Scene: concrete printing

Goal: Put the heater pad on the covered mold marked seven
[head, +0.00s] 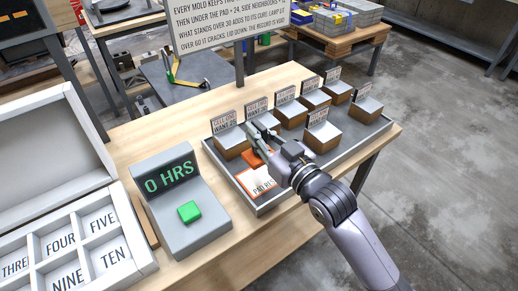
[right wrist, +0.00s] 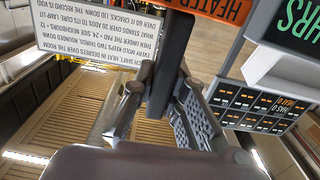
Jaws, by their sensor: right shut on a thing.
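My right gripper (head: 259,136) is over the left part of the grey tray (head: 264,206), shut on the orange heater pad (head: 251,159). The gripper partly hides the pad in the head view. The pad's orange face with the word HEATER shows at the top of the right wrist view (right wrist: 218,9). Several covered molds stand in the tray, brown blocks with grey tops and upright signs. The signs are too small to tell which mold is marked seven. One mold (head: 233,146) is just left of the gripper, another (head: 321,137) to its right. My left gripper is out of view.
An orange-edged white pad rest (head: 258,182) lies bare at the tray's front left. A grey console (head: 180,215) reads 0 HRS and has a green button (head: 189,211). A white box (head: 88,255) with numbered compartments is at the left. A text board (head: 230,22) stands behind.

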